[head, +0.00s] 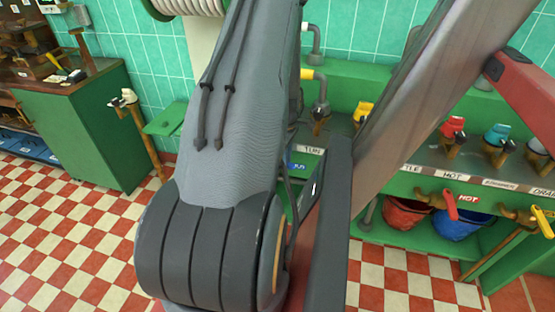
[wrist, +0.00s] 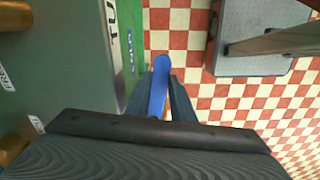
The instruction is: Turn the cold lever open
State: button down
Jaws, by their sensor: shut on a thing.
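The cold lever (wrist: 159,84) is a long blue handle in the middle of the wrist view. It points away from my gripper towards the top of the picture. My gripper (wrist: 160,92) is shut on it, with one dark finger on each side. A blue label (wrist: 130,50), seen edge-on, is on the green counter front beside the lever. In the head view a blue label (head: 297,167) shows behind my arm. My arm hides the lever and my gripper there. The lever's pivot and valve cannot be made out.
The green counter (wrist: 133,18) runs close along the left of the wrist view. Checkered floor (head: 75,240) is clear at left.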

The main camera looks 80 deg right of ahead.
jog(key=shift+d, duration=0.25)
jog(key=c, duration=1.5)
grip_release()
jog(key=shift+a+r+b, duration=0.1)
jog(key=shift+r+b, duration=0.9)
jog(key=shift+r, duration=2.95)
